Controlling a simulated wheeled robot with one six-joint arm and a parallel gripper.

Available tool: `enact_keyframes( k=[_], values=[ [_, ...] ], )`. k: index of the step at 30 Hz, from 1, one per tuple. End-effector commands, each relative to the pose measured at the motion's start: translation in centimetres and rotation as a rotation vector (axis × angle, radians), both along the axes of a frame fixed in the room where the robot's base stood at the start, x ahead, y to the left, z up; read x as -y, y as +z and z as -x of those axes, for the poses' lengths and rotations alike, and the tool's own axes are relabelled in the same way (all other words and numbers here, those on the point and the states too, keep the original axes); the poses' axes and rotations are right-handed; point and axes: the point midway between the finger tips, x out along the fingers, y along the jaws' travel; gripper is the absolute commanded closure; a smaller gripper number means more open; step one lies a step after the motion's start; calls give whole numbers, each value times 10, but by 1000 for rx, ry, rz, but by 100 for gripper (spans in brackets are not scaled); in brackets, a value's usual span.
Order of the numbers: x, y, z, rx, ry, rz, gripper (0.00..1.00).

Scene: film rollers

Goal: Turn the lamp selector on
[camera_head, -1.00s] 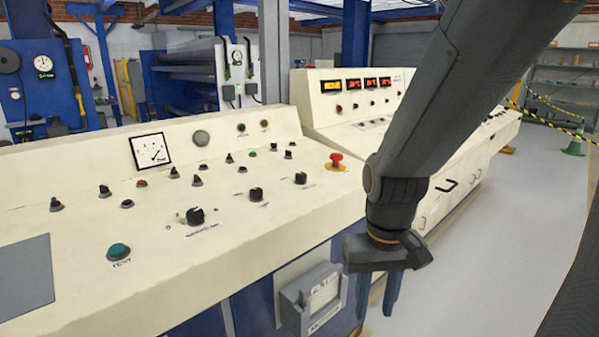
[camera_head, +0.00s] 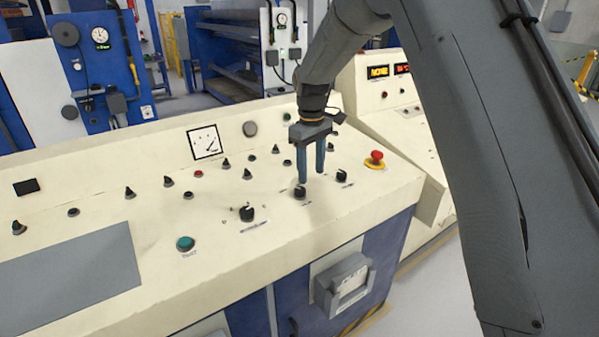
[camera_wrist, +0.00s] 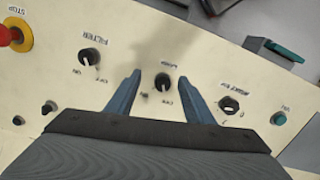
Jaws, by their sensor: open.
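The lamp selector (camera_head: 300,191) is a small black rotary knob on the cream console. In the wrist view the selector (camera_wrist: 163,82) has a pale pointer mark and an upside-down label that seems to read LAMP, with small ON and OFF marks. I cannot tell clearly which mark it points at. My gripper (camera_head: 311,177) is open and empty, pointing down at the console close to the selector. In the wrist view the selector appears between the two blue fingers of my gripper (camera_wrist: 161,74). I see no contact, and the fingers' exact height above the panel is unclear.
The similar FILTER knob (camera_wrist: 89,57) and another labelled knob (camera_wrist: 229,104) flank the selector. A red stop button (camera_head: 376,156) on a yellow base is at the right. A teal button (camera_head: 185,243) is nearer the front. Several small switches stand behind.

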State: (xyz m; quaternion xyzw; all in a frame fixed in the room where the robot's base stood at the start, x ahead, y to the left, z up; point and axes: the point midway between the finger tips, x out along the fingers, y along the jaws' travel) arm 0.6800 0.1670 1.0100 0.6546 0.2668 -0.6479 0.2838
Motion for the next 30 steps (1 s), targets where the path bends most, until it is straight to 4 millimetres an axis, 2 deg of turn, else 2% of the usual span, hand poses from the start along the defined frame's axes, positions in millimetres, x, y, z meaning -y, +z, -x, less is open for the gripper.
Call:
enact_keyframes(
  k=[1,3,6,11,21,30],
  values=[
    [-13,5,-5,1,32,1,52],
    [-24,6,-11,1,64,2,52],
    [-33,4,-14,0,90,4,52],
    [-34,-12,-15,-1,95,4,52],
    [-33,-59,-17,2,93,2,52],
    [-33,-72,-18,4,92,2,52]
  ],
)
